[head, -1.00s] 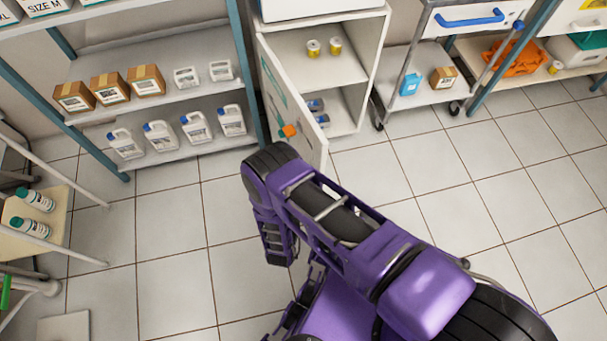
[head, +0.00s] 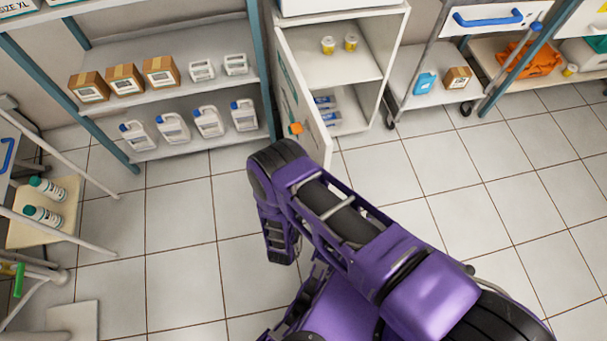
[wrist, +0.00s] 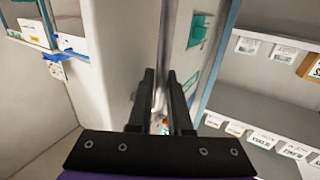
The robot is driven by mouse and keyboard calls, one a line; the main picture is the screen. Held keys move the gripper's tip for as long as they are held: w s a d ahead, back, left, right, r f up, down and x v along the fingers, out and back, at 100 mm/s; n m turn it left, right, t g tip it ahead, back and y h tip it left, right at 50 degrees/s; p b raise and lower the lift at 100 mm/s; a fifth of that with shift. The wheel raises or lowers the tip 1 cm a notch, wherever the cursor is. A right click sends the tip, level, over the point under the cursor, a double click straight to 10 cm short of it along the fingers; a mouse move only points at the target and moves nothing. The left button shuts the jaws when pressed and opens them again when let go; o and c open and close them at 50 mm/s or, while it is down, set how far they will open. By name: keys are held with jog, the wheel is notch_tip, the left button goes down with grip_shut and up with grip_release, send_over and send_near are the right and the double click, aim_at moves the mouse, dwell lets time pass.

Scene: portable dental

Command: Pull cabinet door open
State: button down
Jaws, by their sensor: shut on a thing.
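The white cabinet (head: 396,50) stands at the top middle of the head view. Its white door (head: 306,110) is swung partly open toward the left and front, showing the shelves inside. An orange piece (head: 296,128) is on the door's outer face. In the wrist view, the two dark fingers of my gripper (wrist: 163,98) are shut on the door's edge (wrist: 167,45), one on each side. In the head view my gripper is hidden behind my purple arm.
Left of the door stands a shelf rack (head: 190,150) with cartons and white jugs. Right of the cabinet is a wheeled cart (head: 440,105). A stool-like stand (head: 30,232) with bottles is at far left. Tiled floor (head: 420,160) is clear on the right.

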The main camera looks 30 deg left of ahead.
jog(key=c, duration=0.8)
grip_release()
jog(key=shift+c, duration=0.2)
jog(key=p+v, duration=0.1)
jog(key=v, duration=1.6)
jog(key=shift+s, duration=0.2)
jog(key=shift+r, duration=0.1)
